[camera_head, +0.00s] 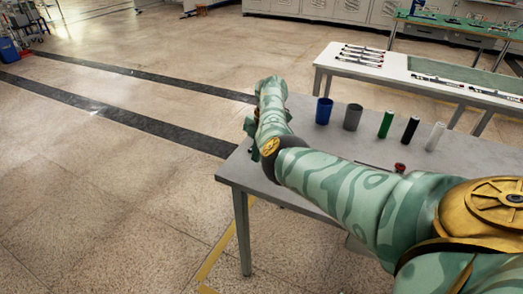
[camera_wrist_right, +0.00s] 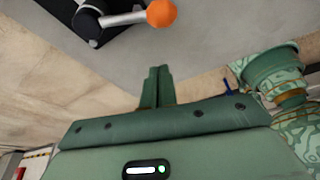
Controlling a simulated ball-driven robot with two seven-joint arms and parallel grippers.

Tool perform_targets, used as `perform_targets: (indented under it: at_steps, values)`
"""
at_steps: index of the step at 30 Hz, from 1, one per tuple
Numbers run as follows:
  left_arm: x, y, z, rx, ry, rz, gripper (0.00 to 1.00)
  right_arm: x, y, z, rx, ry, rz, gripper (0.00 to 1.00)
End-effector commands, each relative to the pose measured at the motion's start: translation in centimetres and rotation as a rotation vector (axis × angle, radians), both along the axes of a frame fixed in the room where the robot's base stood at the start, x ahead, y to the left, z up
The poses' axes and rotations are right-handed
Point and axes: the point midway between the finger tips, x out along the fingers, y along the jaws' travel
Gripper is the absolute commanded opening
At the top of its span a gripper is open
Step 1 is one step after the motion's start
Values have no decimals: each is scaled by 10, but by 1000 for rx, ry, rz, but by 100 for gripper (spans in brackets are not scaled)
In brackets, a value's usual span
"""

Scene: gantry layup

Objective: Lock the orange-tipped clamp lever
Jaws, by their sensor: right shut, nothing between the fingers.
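The clamp lever (camera_wrist_right: 125,18) shows at the top of the right wrist view. It is a light metal arm with an orange ball tip (camera_wrist_right: 162,13), joined to a dark pivot (camera_wrist_right: 88,22) on a black base. My right gripper (camera_wrist_right: 159,69) is shut and empty, with its fingers together. In the picture its fingertips lie below the orange tip, with a gap between. I cannot make out the lever in the head view, where my right arm covers part of the table. My left gripper is not in view.
The grey table (camera_head: 305,114) carries a blue cup (camera_head: 324,111), a grey cup (camera_head: 352,117), and green (camera_head: 386,124), black (camera_head: 410,130) and white (camera_head: 435,136) cylinders along its far side. A small red item (camera_head: 400,167) lies nearer. A white table (camera_head: 400,72) stands behind.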

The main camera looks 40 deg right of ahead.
Motion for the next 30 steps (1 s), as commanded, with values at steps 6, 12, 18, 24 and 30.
perform_targets:
  at_steps: [6, 12, 18, 24, 30]
  values:
    - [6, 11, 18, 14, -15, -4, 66, 2, -21, 60, -5, -12, -6, 0]
    - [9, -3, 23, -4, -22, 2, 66, 3, -29, 86, -4, -9, -5, 0]
    - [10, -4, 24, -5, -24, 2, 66, 3, -33, 93, -5, -7, -4, 0]
    - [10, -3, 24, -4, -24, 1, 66, 3, -32, 93, -5, -7, -4, 0]
    - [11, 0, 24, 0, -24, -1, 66, 3, -32, 93, -5, -7, -4, 0]
